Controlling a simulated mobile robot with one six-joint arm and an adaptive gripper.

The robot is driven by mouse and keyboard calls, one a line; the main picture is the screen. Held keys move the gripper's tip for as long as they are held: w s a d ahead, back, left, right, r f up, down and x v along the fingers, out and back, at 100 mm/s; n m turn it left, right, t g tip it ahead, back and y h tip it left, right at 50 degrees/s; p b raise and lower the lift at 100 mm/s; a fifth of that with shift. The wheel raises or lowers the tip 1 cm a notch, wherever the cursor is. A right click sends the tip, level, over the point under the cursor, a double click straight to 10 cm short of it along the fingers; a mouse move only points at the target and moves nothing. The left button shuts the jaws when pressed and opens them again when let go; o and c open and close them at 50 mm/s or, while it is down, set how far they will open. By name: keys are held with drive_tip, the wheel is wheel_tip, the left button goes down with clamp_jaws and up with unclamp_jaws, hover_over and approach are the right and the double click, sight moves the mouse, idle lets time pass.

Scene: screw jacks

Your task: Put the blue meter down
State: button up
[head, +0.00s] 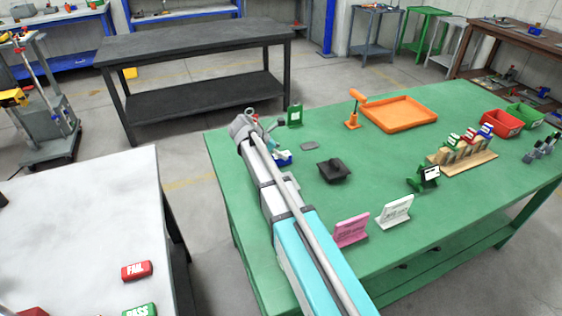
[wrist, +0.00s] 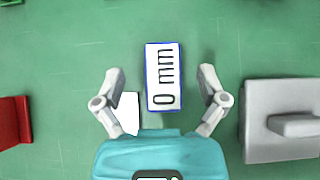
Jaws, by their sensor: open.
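The blue meter (wrist: 163,77) is a small block with a white face, dark markings and blue edges. In the wrist view it lies between the two spread fingers of my gripper (wrist: 160,74), with green gaps on both sides. My gripper is open, and neither finger touches the meter. The meter appears to rest on the green table (wrist: 60,60). In the head view a small blue and white item (head: 283,158), which looks like the meter, sits just right of my arm. My gripper (head: 252,124) is partly hidden there by my own arm.
In the wrist view a grey block (wrist: 280,122) stands right of my gripper and a red object (wrist: 14,122) lies left. In the head view a black device (head: 334,171), an orange tray (head: 400,113) and pink (head: 351,231) and white (head: 395,212) signs stand on the table.

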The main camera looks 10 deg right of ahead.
drive_tip(key=shift+b+x, duration=0.6)
drive_tip(key=shift+x, duration=0.4)
drive_tip(key=shift+b+x, duration=0.7)
drive_tip(key=shift+x, duration=0.4)
drive_tip(key=shift+s, duration=0.15)
clamp_jaws()
